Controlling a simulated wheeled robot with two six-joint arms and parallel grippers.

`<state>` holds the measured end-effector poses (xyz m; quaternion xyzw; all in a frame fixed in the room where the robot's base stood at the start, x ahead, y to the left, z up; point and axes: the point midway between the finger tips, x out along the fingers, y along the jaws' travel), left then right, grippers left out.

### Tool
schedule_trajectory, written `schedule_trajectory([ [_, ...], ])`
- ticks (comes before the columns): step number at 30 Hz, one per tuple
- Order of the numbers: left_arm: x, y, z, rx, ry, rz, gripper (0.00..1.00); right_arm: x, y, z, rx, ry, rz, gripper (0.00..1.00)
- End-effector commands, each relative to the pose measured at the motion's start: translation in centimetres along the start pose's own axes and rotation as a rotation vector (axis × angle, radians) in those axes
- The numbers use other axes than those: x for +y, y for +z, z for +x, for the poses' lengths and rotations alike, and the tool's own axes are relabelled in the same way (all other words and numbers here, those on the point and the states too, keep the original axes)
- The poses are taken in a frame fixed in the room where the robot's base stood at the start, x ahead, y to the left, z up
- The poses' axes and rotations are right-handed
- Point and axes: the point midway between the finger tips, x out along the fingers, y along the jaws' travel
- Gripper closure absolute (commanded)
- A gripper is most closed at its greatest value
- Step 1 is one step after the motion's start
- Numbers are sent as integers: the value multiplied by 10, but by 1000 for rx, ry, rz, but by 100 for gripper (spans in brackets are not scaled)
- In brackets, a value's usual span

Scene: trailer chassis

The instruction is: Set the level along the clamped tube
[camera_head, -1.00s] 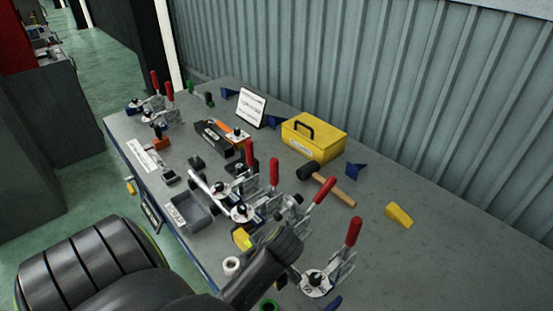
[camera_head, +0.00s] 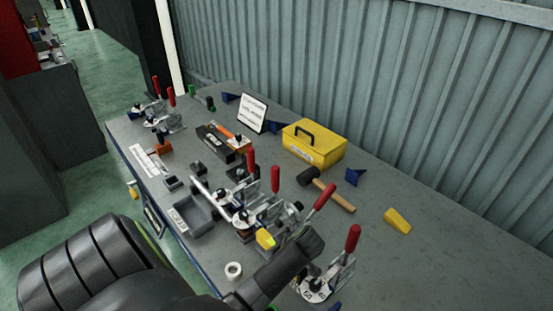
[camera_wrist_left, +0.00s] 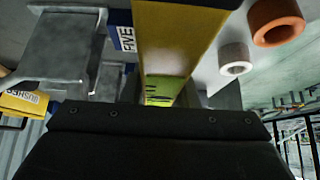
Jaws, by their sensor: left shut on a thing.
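The yellow level (camera_wrist_left: 180,35) with its green vial (camera_wrist_left: 163,88) is held in my left gripper (camera_wrist_left: 163,104), which is shut on it. In the head view the yellow end of the level (camera_head: 265,239) shows beside my dark left wrist, near the toggle clamps. The silver tube (camera_head: 208,194) lies in the clamp fixtures, just left of the level; most of its near part is hidden. Red clamp handles (camera_head: 275,180) stand around it. I cannot tell whether the level touches the tube. My right gripper is out of view.
A grey bin (camera_head: 190,215) and a white ring (camera_head: 233,270) lie near the front edge. A mallet (camera_head: 325,188), yellow toolbox (camera_head: 314,144) and yellow wedge (camera_head: 397,221) lie behind. The bench's right side is mostly clear.

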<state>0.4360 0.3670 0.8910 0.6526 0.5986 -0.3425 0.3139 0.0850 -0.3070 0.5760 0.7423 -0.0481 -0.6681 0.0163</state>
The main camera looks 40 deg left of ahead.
Motion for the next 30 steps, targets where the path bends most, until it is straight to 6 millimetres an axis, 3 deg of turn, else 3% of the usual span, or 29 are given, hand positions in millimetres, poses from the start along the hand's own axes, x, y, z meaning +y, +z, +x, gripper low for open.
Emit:
schedule_trajectory([
  [19,-1,7,10,1,-2,0,100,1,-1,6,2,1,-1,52],
  [20,-1,8,11,0,-4,1,69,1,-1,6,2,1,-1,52],
  [21,-2,8,11,-1,-4,2,64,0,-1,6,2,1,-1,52],
  [24,-2,8,12,-1,-6,3,51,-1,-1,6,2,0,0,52],
  [30,-3,9,13,-1,-9,4,51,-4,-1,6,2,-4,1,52],
])
